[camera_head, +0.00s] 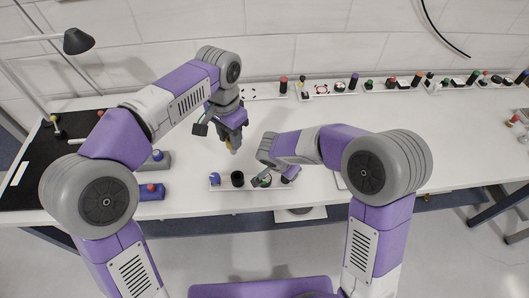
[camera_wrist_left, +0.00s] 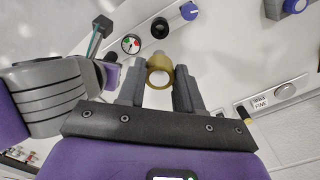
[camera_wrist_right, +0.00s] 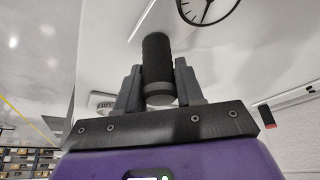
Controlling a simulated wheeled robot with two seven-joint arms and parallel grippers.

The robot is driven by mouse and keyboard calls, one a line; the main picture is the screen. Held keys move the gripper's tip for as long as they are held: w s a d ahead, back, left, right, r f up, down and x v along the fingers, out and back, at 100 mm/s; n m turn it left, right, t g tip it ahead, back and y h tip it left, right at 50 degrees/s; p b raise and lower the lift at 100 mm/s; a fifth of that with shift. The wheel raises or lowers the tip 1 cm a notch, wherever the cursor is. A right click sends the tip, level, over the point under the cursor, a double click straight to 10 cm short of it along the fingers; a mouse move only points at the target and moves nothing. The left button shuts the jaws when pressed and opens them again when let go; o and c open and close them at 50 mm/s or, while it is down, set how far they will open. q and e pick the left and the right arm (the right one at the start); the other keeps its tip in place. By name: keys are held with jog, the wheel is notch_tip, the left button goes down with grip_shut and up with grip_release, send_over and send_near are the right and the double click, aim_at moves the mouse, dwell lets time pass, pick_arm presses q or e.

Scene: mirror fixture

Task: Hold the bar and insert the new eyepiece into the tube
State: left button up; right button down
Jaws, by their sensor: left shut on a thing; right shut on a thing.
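My left gripper (camera_head: 233,146) points down over the table, just behind the fixture. Its fingers are shut on a brass-coloured round eyepiece (camera_wrist_left: 159,70), also visible at its tips in the head view (camera_head: 234,150). The upright black tube (camera_head: 237,179) stands on the fixture; in the left wrist view the tube (camera_wrist_left: 160,27) lies just beyond the eyepiece, apart from it. My right gripper (camera_wrist_right: 158,92) is shut around a black cylindrical bar (camera_wrist_right: 157,57) with a grey end. In the head view my right arm largely hides its fingers and the bar.
The fixture has a blue knob (camera_head: 214,179) left of the tube and a dial (camera_wrist_left: 131,44) on its other side. Blue (camera_head: 151,192) and grey (camera_head: 155,162) boxes with knobs stand farther left. Several small parts line the back edge; the right table is mostly clear.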

aim_at(232, 153)
pick_arm(q)
jog(key=shift+s+f+n, duration=0.1)
jog(key=shift+f+n, duration=1.9)
jog(key=shift+f, duration=0.6)
jog(key=shift+f, duration=0.1)
jog(key=shift+f, duration=2.8)
jog(key=shift+f, duration=2.25)
jog(key=o, duration=1.1)
jog(key=shift+o, duration=0.2)
notch_tip(232, 153, up, 12)
